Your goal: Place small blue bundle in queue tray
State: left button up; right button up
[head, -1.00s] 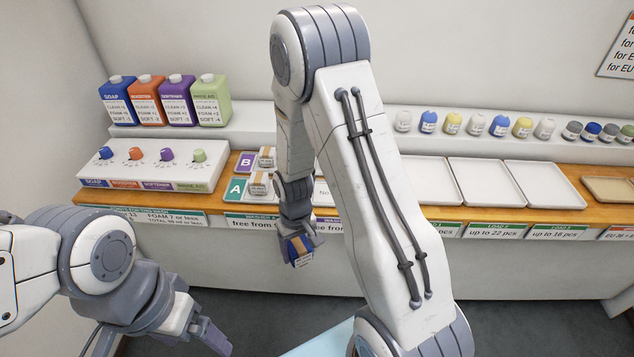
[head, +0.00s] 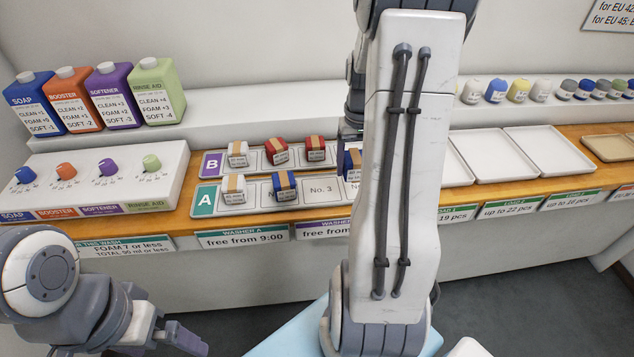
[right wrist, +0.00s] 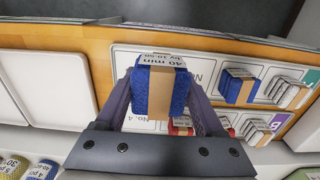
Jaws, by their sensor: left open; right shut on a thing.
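My right gripper (right wrist: 160,100) is shut on a small blue bundle (right wrist: 178,92) with a tan band and a white label reading "40 min". In the head view this bundle (head: 352,166) shows beside my right arm, at the right part of row A of the queue tray (head: 320,187), just right of the bare No. 3 place. I cannot tell whether it touches the tray. My arm hides the tray's right end; a "No. 4" mark shows below the bundle in the right wrist view. My left gripper (head: 184,340) is open and empty at lower left, away from the counter.
Row A also holds a white bundle (head: 233,190) and another blue bundle (head: 284,186). Row B holds a white bundle (head: 238,154) and two red ones (head: 276,152). Dosing knobs and bottles (head: 120,98) stand left. Empty white trays (head: 545,152) lie right.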

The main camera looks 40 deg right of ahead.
jog(key=p, duration=0.1)
send_over(321, 190)
notch_tip(321, 190, down, 5)
jog(key=shift+f, duration=0.1)
notch_tip(321, 190, down, 3)
jog(key=shift+f+p, duration=0.15)
jog(key=shift+p, duration=0.25)
jog(key=shift+f, duration=0.35)
jog(key=shift+f, duration=0.1)
jog(key=o, duration=1.4)
notch_tip(321, 190, up, 12)
jog(key=shift+r+b, duration=0.15)
jog(key=shift+b, duration=0.15)
